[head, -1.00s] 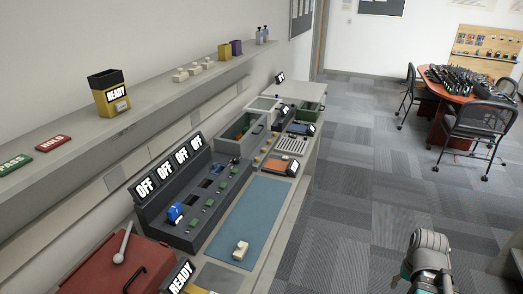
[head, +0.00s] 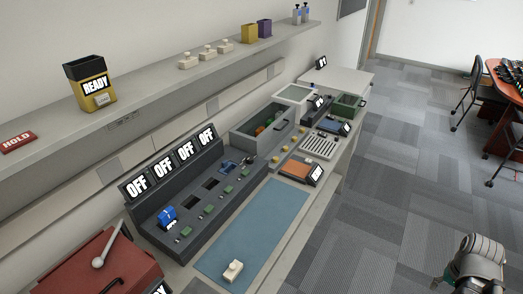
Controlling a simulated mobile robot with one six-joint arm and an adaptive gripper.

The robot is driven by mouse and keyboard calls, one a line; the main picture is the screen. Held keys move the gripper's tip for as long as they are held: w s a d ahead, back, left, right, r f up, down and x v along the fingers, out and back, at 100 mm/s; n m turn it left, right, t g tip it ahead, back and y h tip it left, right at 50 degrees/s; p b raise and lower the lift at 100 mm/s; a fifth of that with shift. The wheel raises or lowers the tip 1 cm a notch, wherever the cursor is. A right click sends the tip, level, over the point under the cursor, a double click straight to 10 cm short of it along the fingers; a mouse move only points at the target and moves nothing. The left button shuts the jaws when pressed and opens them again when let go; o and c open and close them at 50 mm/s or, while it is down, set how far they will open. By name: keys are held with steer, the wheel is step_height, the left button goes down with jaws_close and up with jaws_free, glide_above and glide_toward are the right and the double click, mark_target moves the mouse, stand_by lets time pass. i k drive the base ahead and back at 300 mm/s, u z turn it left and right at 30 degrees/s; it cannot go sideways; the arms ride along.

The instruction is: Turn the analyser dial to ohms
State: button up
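I cannot tell for sure which device on the bench is the analyser, and no dial marking for ohms is readable. Small devices with tilted displays stand on the bench beyond the blue mat: an orange-topped one (head: 296,170), a blue-topped one (head: 329,125) and a dark one (head: 316,106). Their knobs are too small to make out. Part of my arm shows at the lower right, over the floor and apart from the bench. My gripper's fingertips are not in view.
A charger rack (head: 197,205) with several OFF displays holds a blue radio (head: 167,217). A blue mat (head: 262,230) carries a white block (head: 233,271). A red case (head: 85,275) is at the lower left. A shelf (head: 140,110) runs above.

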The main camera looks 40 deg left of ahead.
mark_target(250, 159)
steer(key=u, duration=0.45)
steer(key=i, duration=1.05)
steer(key=u, duration=0.65)
steer(key=k, duration=0.9)
steer(key=u, duration=0.15)
steer(key=i, duration=0.7)
